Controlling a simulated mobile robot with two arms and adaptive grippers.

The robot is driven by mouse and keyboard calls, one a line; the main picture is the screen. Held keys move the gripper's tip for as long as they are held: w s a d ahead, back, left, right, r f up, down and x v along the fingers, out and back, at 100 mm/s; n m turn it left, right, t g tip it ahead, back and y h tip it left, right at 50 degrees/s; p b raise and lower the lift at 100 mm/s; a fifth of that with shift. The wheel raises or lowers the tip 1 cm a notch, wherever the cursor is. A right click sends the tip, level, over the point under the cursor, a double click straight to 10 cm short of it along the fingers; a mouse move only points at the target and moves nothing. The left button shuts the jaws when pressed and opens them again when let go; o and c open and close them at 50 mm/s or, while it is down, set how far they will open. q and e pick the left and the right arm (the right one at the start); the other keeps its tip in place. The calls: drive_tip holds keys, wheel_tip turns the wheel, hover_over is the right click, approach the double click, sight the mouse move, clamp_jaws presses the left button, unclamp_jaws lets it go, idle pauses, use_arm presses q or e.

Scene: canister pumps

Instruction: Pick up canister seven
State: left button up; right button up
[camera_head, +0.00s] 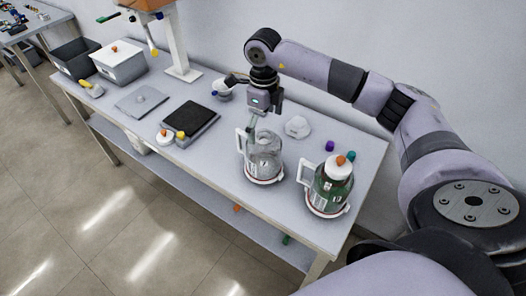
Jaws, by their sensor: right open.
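Two canisters with white handles stand upright on the table (225,131). One is a clear glass canister (264,160) without a lid, near the middle front. The other is a green canister (331,190) with a white top and an orange knob, at the right front. I cannot read a number on either one. My right gripper (254,118) points down above the clear canister's rim on its left side, close to the handle top. It is open, and its fingers are small and hard to make out. My left gripper is not in view.
A white dome-shaped piece (298,126) and purple and teal caps (330,146) lie behind the canisters. A black-topped scale (190,120), a grey plate (142,100), a white bin (118,63) and a dark bin (75,58) are farther left. A white stand (178,45) rises at the back.

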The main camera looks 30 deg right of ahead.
sight(263, 140)
wheel_tip(263, 140, down, 4)
drive_tip(key=shift+f+p, duration=0.15)
drive_tip(key=shift+p, duration=0.25)
drive_tip(key=f+p, duration=0.1)
drive_tip(key=f, duration=0.1)
drive_tip(key=f+p, duration=0.1)
drive_tip(key=f, duration=0.1)
drive_tip(key=shift+s+a, duration=0.15)
drive_tip(key=shift+a, duration=0.05)
drive_tip(key=shift+f, duration=0.6)
drive_tip(key=shift+c, duration=0.6)
drive_tip(key=c, duration=1.3)
